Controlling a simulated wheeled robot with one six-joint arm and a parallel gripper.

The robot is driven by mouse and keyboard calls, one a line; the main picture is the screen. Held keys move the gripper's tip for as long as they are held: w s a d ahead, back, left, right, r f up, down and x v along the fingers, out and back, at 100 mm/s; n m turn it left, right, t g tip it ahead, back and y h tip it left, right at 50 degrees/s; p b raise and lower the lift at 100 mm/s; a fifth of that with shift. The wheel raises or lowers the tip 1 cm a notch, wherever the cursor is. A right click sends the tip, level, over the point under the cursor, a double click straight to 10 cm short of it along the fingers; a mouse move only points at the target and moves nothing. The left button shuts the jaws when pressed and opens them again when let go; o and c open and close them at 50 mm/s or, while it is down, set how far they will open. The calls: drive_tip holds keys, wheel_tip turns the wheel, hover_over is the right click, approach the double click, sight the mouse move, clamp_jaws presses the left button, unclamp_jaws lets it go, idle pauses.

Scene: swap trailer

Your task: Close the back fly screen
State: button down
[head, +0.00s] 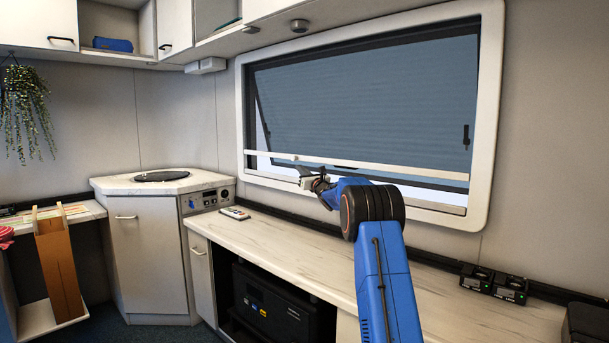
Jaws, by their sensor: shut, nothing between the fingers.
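The back fly screen (370,100) is a grey-blue pleated sheet in the white window frame (489,110). It covers most of the opening from the top. Its white bottom bar (400,169) sits a little above the lower frame edge and slants slightly with the view. A narrow strip of open window shows below the bar. My gripper (303,172) is shut and empty at the bar's left part, just below it. I cannot tell whether it touches the bar. My blue arm hides part of the lower frame.
A pale counter (290,245) runs under the window. A remote (235,213) lies on its left part, and small black devices (493,282) stand at the right. A corner cabinet (150,250) stands left. Overhead cupboards (120,28) hang above. The counter's middle is clear.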

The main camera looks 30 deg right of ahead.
drive_tip(key=shift+x, duration=2)
